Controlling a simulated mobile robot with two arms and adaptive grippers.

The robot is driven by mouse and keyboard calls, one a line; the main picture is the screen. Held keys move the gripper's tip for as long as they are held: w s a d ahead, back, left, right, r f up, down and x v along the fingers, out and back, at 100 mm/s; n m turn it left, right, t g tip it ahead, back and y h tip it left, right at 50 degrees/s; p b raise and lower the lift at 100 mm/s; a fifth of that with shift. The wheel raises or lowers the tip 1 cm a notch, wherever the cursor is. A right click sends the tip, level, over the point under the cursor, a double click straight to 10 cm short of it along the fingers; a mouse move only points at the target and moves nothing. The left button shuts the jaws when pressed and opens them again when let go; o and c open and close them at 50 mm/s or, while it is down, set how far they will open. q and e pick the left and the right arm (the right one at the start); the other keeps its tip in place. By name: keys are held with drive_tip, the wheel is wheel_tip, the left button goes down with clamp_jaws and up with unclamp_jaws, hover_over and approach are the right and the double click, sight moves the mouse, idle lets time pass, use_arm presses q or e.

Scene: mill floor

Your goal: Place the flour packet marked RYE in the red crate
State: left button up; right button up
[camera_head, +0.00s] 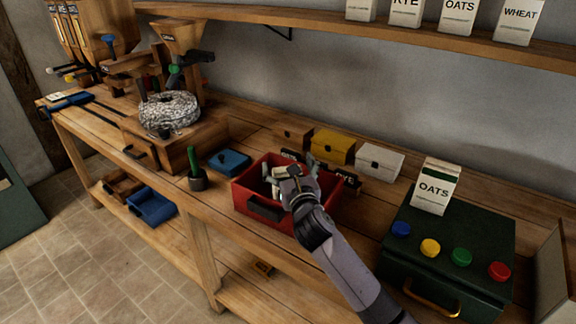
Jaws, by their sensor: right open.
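The red crate (240,195) stands on the wooden bench near its front edge, with a dark handle on its front. My right gripper (287,176) is open, reaching over and down into the crate from the lower right. Something pale shows at its fingers, partly hidden by the hand; I cannot tell whether it is a packet or part of the gripper. A white packet marked RYE (406,12) stands on the upper shelf, its top cut off by the picture edge. A dark label reading RYE is partly visible behind the crate. My left gripper is not in view.
An OATS packet (435,187) stands on a dark green box (445,255) with coloured knobs, right of the crate. Brown, yellow (333,146) and white (379,161) small boxes stand behind. OATS and WHEAT packets share the shelf.

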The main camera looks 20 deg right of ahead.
drive_tip(key=shift+f, duration=0.25)
drive_tip(key=shift+r, duration=0.3)
drive_tip(key=shift+s+r, duration=0.2)
drive_tip(key=shift+s, duration=0.1)
drive_tip(key=s, duration=1.1)
drive_tip(key=shift+s+a+r, duration=0.25)
drive_tip(key=shift+a, duration=0.15)
drive_tip(key=shift+f, duration=0.1)
